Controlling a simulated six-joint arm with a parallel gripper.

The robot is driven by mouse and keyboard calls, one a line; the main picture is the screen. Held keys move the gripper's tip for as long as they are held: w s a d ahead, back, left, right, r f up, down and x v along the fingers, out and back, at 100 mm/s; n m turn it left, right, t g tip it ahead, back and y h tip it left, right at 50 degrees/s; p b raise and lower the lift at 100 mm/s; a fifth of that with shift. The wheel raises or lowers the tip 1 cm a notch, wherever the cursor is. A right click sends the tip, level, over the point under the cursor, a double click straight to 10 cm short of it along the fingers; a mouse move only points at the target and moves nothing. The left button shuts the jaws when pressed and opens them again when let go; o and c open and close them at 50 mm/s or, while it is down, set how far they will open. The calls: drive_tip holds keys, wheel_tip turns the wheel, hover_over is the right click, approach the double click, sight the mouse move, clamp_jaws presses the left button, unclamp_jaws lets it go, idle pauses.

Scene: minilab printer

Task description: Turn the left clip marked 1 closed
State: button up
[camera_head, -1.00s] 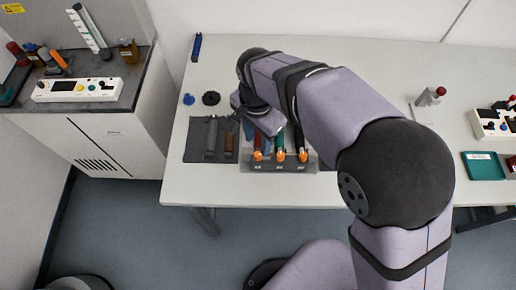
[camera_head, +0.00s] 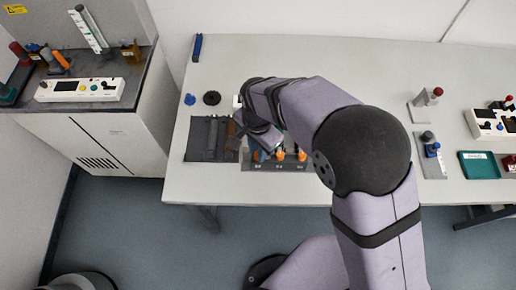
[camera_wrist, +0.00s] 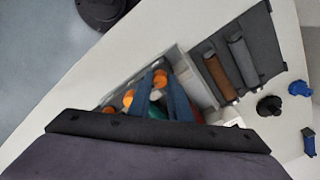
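A grey rack (camera_head: 247,167) near the table's front edge carries a row of orange clips. The middle clip (camera_head: 279,154) and right clip (camera_head: 302,156) show in the head view; the left clip is mostly hidden by my wrist. In the wrist view, the left clip (camera_wrist: 161,77) is the one nearest the grey mat, with the other two orange clips (camera_wrist: 128,97) beyond it. My gripper (camera_wrist: 160,73) points down over the rack, its blue fingers apart with the left clip between their tips. I cannot tell whether they touch it. The clip marks are too small to read.
A grey mat (camera_head: 190,152) with brown and grey cartridges lies left of the rack. Blue (camera_head: 189,99) and black (camera_head: 211,98) round pieces lie behind it.

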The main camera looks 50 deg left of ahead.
clamp_jaws()
drive_tip(key=shift+n, duration=0.4)
drive_tip(key=n, duration=1.2)
drive_tip(key=shift+r+n, duration=0.1)
drive_tip(key=shift+n, duration=0.2)
drive_tip(key=shift+a+n, duration=0.1)
drive_tip(key=shift+n, duration=2.2)
